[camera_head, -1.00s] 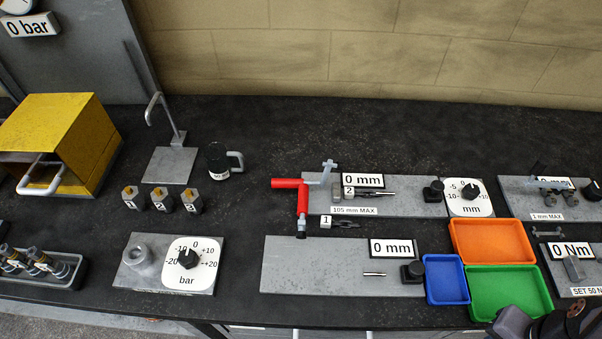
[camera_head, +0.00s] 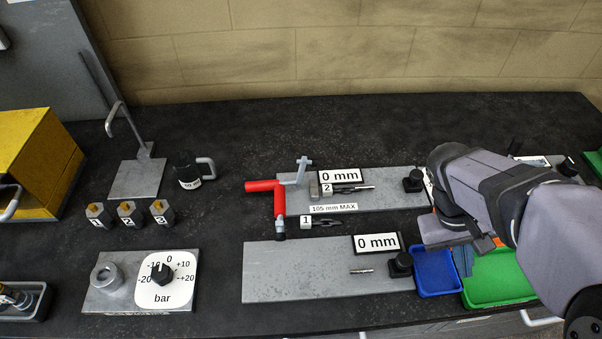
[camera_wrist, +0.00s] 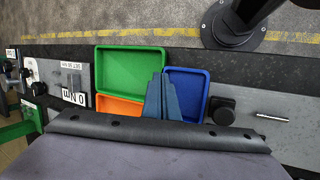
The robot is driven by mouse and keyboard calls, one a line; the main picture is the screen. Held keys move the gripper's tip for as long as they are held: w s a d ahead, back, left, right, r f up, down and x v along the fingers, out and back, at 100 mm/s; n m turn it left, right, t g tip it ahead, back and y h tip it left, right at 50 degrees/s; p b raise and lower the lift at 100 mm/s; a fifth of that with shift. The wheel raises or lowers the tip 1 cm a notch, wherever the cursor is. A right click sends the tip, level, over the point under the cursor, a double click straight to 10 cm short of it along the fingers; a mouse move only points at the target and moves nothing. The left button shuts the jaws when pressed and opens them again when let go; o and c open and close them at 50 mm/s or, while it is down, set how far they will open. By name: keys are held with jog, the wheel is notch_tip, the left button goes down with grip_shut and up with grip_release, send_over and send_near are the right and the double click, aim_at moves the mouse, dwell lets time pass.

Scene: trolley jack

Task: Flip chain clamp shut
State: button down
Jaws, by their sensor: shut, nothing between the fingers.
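A red-handled device (camera_head: 264,186) with a grey hooked arm stands at the left end of the back grey plate (camera_head: 393,198), which is labelled 105 mm MAX. I cannot tell whether this is the chain clamp; no part is marked as one. My gripper (camera_head: 464,262) is above the blue and green trays, well to the right of the red handle. In the wrist view its blue-grey fingers (camera_wrist: 163,98) are together and empty, over the trays. The red-handled device is not in the wrist view.
A blue tray (camera_head: 437,283), a green tray (camera_head: 497,288) and an orange tray (camera_wrist: 119,106) sit under my gripper. A front plate (camera_head: 290,284) carries a black knob and a pin. Numbered blocks and a bar dial (camera_head: 167,297) are at left. The bench behind the plates is clear.

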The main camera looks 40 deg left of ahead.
jog(key=s+a+r+n+t+h+b, duration=0.1)
jog(key=a+r+n+t+b, duration=0.2)
jog(key=a, duration=0.9)
jog(key=s+a+r+n+t+b, duration=0.15)
jog(key=a+t, duration=0.45)
jog(key=a, duration=0.6)
jog(key=s+a+n+t+y+b, duration=0.1)
jog(key=s+a+n+t+y, duration=0.3)
jog(key=s+a, duration=1.2)
jog(key=shift+s+a+r+t+y, duration=0.35)
jog(key=shift+a+r+t+y, duration=0.05)
jog(key=shift+a+t+y, duration=0.75)
jog(key=shift+w, duration=0.1)
